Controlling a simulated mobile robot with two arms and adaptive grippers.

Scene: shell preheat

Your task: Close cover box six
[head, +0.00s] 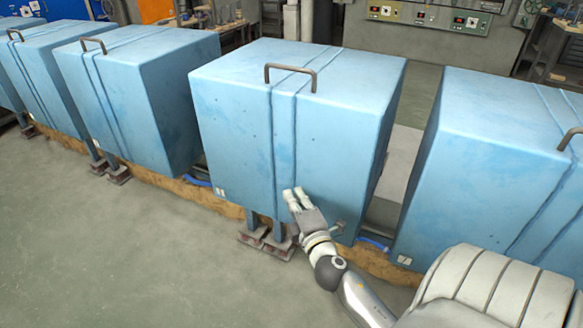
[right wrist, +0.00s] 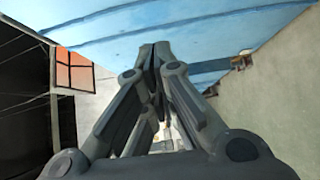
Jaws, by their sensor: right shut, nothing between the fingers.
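Several light blue cover boxes stand in a row in the head view. The middle cover box (head: 235,125) has a dark bent handle (head: 290,75) on its top and looks closed down over its stand; I cannot tell which box is number six. My right gripper (head: 294,195) is at the lower front of this middle box, its fingers shut and empty. In the right wrist view the shut fingers (right wrist: 155,55) point toward a blue box surface (right wrist: 215,30); I cannot tell whether they touch it. My left gripper is not in view.
Another cover box (head: 480,150) stands close on the right, and a further one (head: 125,95) on the left. Metal feet (head: 266,247) stick out below the middle box. The grey floor (head: 110,250) in front is clear. A control panel (head: 440,18) stands behind.

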